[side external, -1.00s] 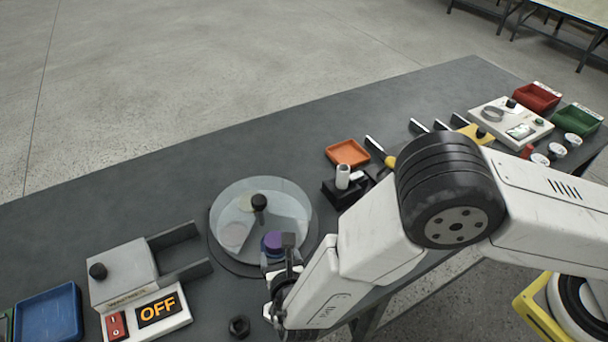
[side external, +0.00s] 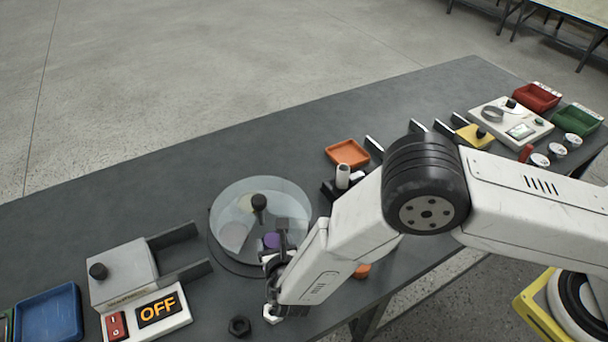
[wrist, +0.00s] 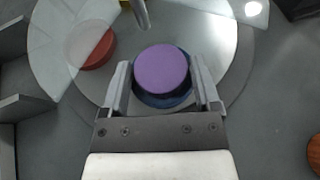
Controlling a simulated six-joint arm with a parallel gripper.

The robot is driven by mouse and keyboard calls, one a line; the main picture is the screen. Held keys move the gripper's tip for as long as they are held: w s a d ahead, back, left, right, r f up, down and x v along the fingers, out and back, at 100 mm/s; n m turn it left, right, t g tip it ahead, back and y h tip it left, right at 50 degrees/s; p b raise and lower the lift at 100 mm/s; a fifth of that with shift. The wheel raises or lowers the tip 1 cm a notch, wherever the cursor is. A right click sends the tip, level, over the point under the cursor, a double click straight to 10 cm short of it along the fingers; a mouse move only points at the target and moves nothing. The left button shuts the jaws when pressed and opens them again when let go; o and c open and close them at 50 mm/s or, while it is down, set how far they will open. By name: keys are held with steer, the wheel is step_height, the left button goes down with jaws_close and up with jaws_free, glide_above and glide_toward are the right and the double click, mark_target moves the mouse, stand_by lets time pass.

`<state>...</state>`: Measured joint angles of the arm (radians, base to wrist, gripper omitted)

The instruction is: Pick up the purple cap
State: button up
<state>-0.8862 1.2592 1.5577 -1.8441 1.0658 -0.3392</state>
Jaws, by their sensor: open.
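The purple cap (wrist: 161,70) is a round disc, seen from above in the wrist view. It sits over a dark blue round piece (wrist: 166,101) on the clear round platform (wrist: 55,60). In the side view the cap (side external: 271,240) shows at the platform's near edge, partly hidden by my gripper. My gripper (wrist: 162,78) is open, with one finger on each side of the cap. Narrow gaps seem to separate the fingers from the cap; I cannot tell whether either touches.
A dark knobbed post (side external: 259,203) stands at the platform's middle. A red disc (wrist: 98,52) lies under the clear surface. Left is a grey machine with an OFF display (side external: 158,309). An orange tray (side external: 347,153) stands behind right.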

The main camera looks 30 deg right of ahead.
steer(key=c, duration=0.9)
steer(key=shift+o, duration=0.2)
steer(key=shift+r, duration=0.15)
steer(key=shift+r, duration=0.8)
steer(key=s+d+r, duration=0.6)
steer(key=s+r, duration=0.5)
steer(key=s, duration=0.1)
steer(key=shift+s+d, duration=0.15)
steer(key=shift+d, duration=0.25)
